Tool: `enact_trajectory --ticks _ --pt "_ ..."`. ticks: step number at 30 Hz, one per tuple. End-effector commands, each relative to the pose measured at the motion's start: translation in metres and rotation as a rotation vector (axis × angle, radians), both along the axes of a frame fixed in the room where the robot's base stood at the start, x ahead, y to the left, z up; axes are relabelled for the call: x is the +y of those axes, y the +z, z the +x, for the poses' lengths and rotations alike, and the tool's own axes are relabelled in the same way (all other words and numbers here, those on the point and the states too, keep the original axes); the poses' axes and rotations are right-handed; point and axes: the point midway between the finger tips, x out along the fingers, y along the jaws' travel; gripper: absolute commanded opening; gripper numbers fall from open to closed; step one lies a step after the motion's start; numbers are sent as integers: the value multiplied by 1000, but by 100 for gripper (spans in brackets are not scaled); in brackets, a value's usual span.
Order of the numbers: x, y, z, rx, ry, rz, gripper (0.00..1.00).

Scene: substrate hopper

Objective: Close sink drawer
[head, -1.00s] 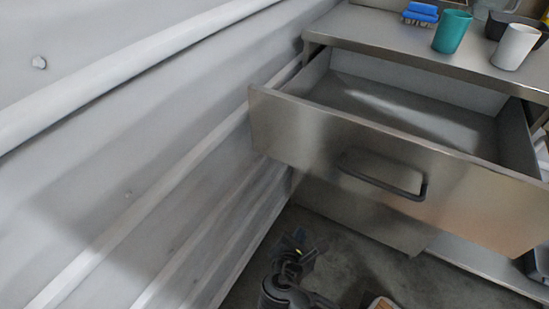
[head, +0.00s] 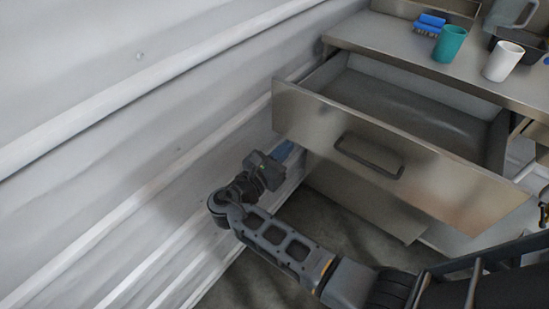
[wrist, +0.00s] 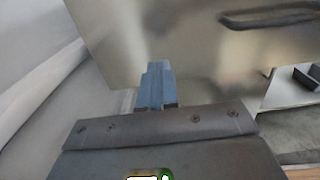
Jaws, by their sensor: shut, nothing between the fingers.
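The sink drawer (head: 400,160) is a steel drawer pulled well out, with its empty inside showing in the head view. Its dark bar handle (head: 369,158) is on the middle of the front. My gripper (head: 284,151) is at the lower left corner of the drawer front, near the wall, with its blue fingers shut and empty. In the wrist view the fingers (wrist: 156,85) point toward the steel drawer front (wrist: 180,50), and the handle (wrist: 268,17) is at the upper right. I cannot tell whether the fingertips touch the front.
A white ribbed wall (head: 120,140) runs close along the left of my arm. The steel counter (head: 400,45) above the drawer holds a teal cup (head: 449,44), a white cup (head: 503,61) and a blue brush (head: 430,23). Dark floor (head: 330,225) lies below.

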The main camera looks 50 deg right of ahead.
Motion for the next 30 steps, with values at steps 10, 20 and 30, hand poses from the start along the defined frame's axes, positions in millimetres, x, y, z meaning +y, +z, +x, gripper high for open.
enact_trajectory --ticks 10,20,30 --pt "-60 0 4 -1 -1 0 0" --pt "-75 0 6 -1 1 0 0" --pt "-77 0 6 -1 0 0 0"
